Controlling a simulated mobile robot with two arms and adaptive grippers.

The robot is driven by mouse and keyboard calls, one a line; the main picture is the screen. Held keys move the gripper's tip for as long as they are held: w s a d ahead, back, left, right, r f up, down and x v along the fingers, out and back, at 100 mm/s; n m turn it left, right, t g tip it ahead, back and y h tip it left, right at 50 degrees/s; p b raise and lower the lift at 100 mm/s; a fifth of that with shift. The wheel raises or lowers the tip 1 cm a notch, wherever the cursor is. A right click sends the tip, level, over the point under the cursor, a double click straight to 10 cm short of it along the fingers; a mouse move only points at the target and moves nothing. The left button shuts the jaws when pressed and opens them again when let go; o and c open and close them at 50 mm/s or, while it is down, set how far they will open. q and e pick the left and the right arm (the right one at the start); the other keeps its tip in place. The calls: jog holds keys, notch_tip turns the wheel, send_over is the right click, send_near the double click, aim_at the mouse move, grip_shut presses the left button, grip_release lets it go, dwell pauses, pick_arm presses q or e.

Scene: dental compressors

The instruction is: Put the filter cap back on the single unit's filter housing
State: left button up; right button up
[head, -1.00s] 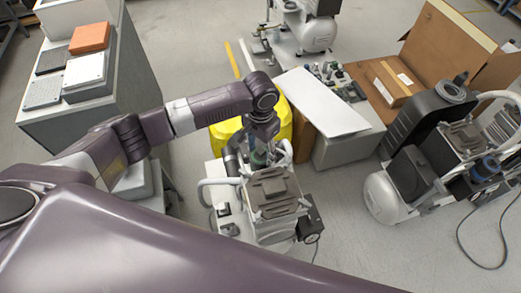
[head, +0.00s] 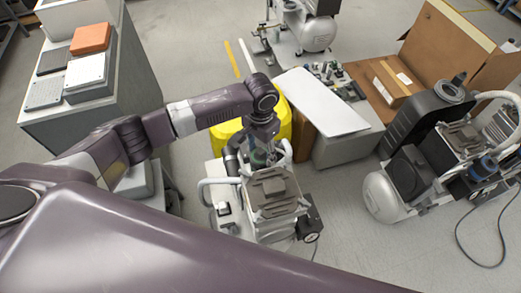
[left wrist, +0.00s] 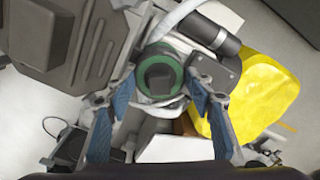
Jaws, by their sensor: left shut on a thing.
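The single unit (head: 273,190) is a compressor with a grey ribbed top and white tubing, standing on the floor in the middle of the head view. My left gripper (head: 260,152) points down at its far side. In the left wrist view, the blue-padded fingers of my left gripper (left wrist: 161,76) are shut on the round filter cap (left wrist: 160,60), which has a green rim and dark middle. The cap shows in the head view as a small green patch (head: 258,158). The housing is hidden under the cap; I cannot tell whether they touch. My right gripper is out of view.
A yellow object (head: 284,125) stands right behind the unit, also in the left wrist view (left wrist: 255,92). A white-topped bench (head: 322,103) is behind right. Another compressor (head: 405,180) stands at the right. A grey cabinet (head: 105,125) is at the left.

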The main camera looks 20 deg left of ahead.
pick_arm(q)
jog(key=shift+f+p, duration=0.15)
jog(key=shift+p, duration=0.7)
dwell(0.7)
dwell(0.4)
jog(key=o, duration=1.6)
jog(key=shift+r+p, duration=3.5)
jog(key=shift+p, duration=0.65)
jog(key=shift+c, duration=0.6)
grip_shut()
